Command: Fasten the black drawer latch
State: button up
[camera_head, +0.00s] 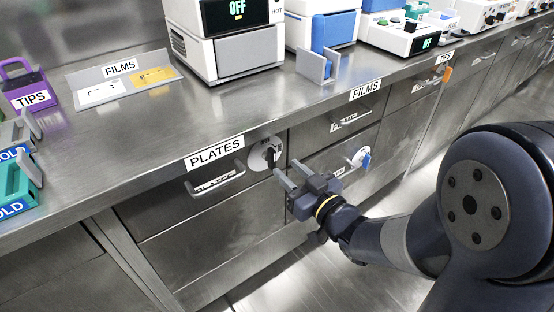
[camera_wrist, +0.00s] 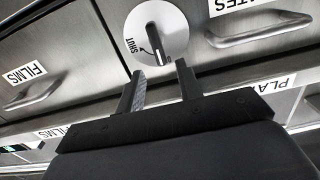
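The black drawer latch (camera_head: 271,157) is a small black handle on a round white disc on the front of the PLATES drawer (camera_head: 189,206), near its right edge. In the wrist view the latch handle (camera_wrist: 154,40) lies across the disc (camera_wrist: 135,22), which carries the word SHUT and a curved arrow. The handle points down toward my fingers, slightly tilted. My gripper (camera_head: 287,168) is open, just in front of and to the right of the latch. In the wrist view my gripper (camera_wrist: 160,72) has its two fingers apart, with the handle's end near the gap. Contact is not clear.
The PLATES drawer handle (camera_head: 216,184) is left of the latch. A drawer with a blue latch (camera_head: 362,157) is to the right, and an orange latch (camera_head: 447,74) is farther along. The counter edge overhangs the drawers. Instruments stand on the counter; the floor in front is clear.

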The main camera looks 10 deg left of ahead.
aim_at(275, 157)
jog(key=x, duration=0.5)
jog(key=shift+w+a+b, duration=0.3)
jog(key=shift+b, duration=0.1)
jog(key=shift+c, duration=0.3)
grip_shut()
